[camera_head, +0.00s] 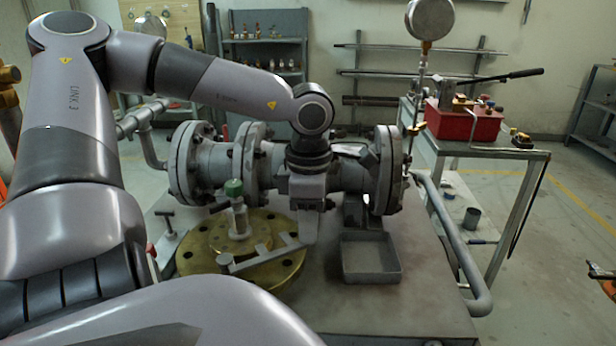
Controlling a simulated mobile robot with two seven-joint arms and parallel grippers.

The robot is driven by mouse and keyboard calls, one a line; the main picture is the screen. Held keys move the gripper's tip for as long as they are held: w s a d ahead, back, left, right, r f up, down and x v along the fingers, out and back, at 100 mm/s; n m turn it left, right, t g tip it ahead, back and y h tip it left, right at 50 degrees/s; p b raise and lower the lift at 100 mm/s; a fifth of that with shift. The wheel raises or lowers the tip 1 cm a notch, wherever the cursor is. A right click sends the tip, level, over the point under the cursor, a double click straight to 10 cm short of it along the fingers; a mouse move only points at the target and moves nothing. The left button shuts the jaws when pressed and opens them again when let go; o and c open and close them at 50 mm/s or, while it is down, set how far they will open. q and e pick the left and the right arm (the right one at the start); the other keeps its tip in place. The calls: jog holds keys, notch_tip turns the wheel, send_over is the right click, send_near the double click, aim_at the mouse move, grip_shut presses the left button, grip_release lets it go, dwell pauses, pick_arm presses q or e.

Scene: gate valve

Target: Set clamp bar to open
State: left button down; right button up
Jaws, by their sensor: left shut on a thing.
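The clamp bar (262,257) is a flat grey bar with a raised tab near its right end. It lies across the front of a round brass flange (202,264) with bolt holes. The fingers hide part of that end, so the exact contact is not clear.
A grey flanged pipe (211,164) runs close behind my left gripper. An open grey tray (371,260) sits just right of the bar. A red pump box (464,121) stands on a side bench at right. The tabletop (420,290) right of the tray is clear.

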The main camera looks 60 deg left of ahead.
pick_arm(q)
jog(key=c, duration=1)
grip_release()
jog(key=shift+r+p, duration=0.3)
jog(key=shift+r, duration=3.35)
jog(key=shift+r, duration=0.1)
